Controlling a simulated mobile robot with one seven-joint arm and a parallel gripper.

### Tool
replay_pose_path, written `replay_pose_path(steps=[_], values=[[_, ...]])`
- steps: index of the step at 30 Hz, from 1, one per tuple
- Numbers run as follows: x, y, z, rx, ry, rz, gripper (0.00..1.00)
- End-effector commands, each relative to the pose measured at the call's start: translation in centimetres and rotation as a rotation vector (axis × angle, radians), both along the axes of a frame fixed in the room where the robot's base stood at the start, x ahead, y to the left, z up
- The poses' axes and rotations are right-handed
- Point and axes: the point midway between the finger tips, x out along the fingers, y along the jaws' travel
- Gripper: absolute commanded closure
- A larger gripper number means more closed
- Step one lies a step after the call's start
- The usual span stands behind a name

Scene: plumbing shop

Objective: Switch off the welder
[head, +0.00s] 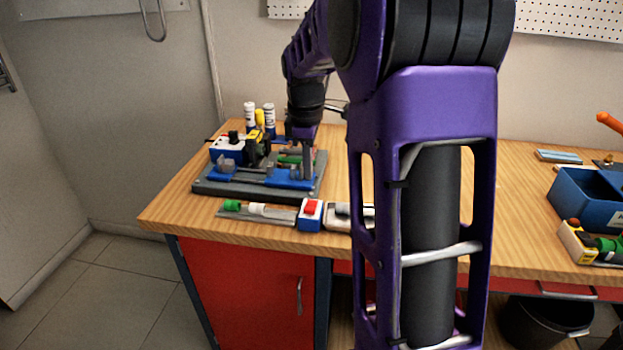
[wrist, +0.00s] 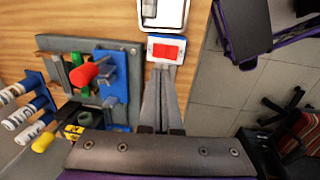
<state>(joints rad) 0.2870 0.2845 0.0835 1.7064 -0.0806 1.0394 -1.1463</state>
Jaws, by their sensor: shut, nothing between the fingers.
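A small white-and-blue switch box with a red rocker (head: 311,210) sits near the front edge of the bench, in front of a grey base plate (head: 232,191) that bears blue clamp parts. It also shows in the wrist view, where its red rocker (wrist: 166,52) faces the camera. My gripper (head: 307,178) points down over the right end of the plate, behind the switch box. In the wrist view my gripper (wrist: 166,68) is shut and empty, its fingertips just below the box in the picture. I cannot tell whether they touch it or which way the rocker is set.
A red-knobbed part (wrist: 84,74) stands on the plate in the wrist view. White bottles (head: 250,115) stand behind the plate. A metal-framed item (wrist: 163,14) lies beside the switch box. A blue bin (head: 590,205) is at the right.

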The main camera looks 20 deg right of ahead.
Motion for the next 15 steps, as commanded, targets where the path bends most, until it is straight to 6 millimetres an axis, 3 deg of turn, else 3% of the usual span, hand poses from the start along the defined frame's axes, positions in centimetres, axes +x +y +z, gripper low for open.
replay_pose_path(steps=[1, 6, 15], values=[[0.1, 0.0, 1.4, 0.0, -0.004, 0.0, 1.0], [0.0, 0.0, 4.2, 0.0, -0.002, 0.0, 1.0], [-0.1, 0.0, 5.9, 0.0, 0.0, 0.0, 1.0]])
